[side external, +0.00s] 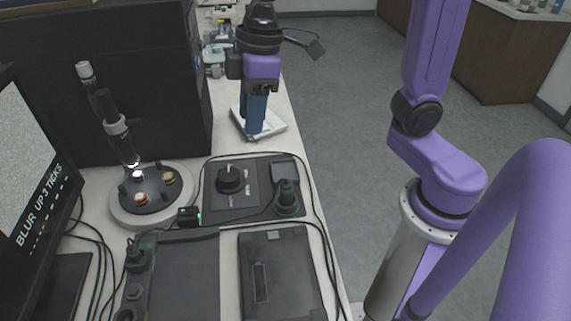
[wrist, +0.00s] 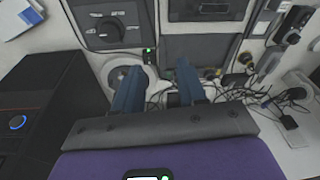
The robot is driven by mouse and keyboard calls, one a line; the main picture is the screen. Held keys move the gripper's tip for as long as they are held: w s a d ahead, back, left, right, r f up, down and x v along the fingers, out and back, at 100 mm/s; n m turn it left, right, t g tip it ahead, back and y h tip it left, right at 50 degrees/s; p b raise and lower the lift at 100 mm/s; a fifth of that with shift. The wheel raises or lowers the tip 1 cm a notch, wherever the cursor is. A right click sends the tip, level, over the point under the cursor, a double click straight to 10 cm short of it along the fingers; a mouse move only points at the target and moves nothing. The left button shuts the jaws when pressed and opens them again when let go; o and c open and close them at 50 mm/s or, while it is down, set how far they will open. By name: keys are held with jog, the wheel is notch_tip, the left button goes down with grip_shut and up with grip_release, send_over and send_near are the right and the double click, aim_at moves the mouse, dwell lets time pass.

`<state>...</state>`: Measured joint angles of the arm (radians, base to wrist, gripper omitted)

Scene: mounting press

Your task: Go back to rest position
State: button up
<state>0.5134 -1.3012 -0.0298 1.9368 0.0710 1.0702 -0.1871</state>
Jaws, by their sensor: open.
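My gripper (side external: 253,132) has blue fingers and hangs pointing down at the back of the bench in the side external view. It is over a small white flat object (side external: 273,125); whether it touches that object I cannot tell. In the wrist view my gripper (wrist: 157,66) shows its two blue fingers spread apart with nothing held between them. A small black box with a green light appears between and beyond the fingertips in that view.
A knob panel (side external: 245,190) lies in front of my gripper. A round microscope stage (side external: 182,205) stands left, beside a tall black cabinet (side external: 165,75). A monitor (side external: 25,180) is at far left. Cables (wrist: 262,95) cross the bench.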

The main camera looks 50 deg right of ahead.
jog(key=s+d+f, duration=0.2)
jog(key=s+d, duration=0.1)
jog(key=s, duration=0.2)
jog(key=s+d+f+n+h, duration=0.1)
jog(key=s+d+f, duration=0.2)
jog(key=s, duration=0.3)
jog(key=s+d+f, duration=0.3)
jog(key=s+d, duration=0.2)
jog(key=shift+s+n+g, duration=0.25)
jog(key=shift+n+g, duration=0.05)
jog(key=shift+n, duration=0.1)
